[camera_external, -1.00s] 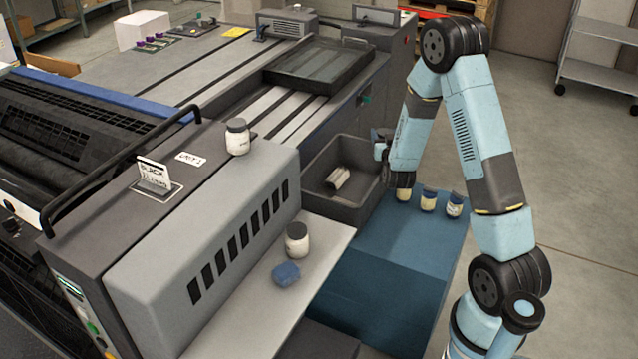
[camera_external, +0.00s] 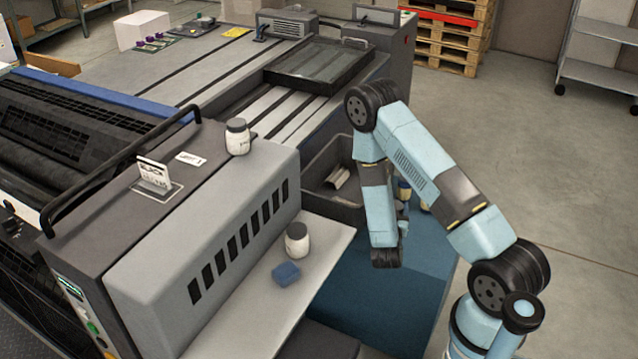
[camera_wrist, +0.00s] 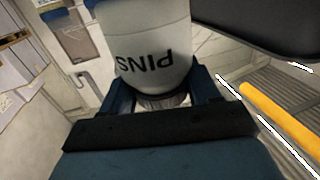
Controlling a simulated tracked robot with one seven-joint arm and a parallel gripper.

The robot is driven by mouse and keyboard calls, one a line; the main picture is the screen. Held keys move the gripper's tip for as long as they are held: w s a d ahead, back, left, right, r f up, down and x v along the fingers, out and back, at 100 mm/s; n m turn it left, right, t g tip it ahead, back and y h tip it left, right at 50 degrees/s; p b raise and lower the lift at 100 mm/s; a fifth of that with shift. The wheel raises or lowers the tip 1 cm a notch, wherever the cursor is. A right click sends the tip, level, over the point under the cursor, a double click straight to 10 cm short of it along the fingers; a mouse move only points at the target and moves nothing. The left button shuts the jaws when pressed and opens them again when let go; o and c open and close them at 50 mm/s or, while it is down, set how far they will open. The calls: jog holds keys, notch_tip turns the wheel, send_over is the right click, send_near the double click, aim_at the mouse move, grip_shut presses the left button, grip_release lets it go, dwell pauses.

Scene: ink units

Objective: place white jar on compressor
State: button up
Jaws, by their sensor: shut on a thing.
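In the wrist view my gripper (camera_wrist: 163,88) is shut on a white jar (camera_wrist: 148,48) with upside-down "PINS" lettering. Its metallic end lies between the fingers. In the external view my forearm hangs over the blue bench; the fingers and the held jar cannot be made out. A second white jar (camera_external: 238,140) with a dark lid stands on the grey slotted housing (camera_external: 225,210). Another dark-lidded white jar (camera_external: 297,242) stands on the pale side shelf (camera_external: 325,240). A small louvred grey box (camera_external: 287,24) sits at the back; I cannot tell which thing is the compressor.
A blue cloth-like block (camera_external: 286,274) lies on the shelf. A dark bin (camera_external: 318,190) holds a pale item. Small jars (camera_external: 403,190) stand on the blue bench (camera_external: 400,300), partly hidden by my arm. A label card (camera_external: 152,172) stands on the housing.

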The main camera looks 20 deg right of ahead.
jog(key=shift+s+f, duration=0.25)
jog(key=shift+f, duration=3.85)
jog(key=shift+f, duration=0.1)
jog(key=o, duration=1.2)
jog(key=shift+c, duration=0.2)
jog(key=v, duration=1.2)
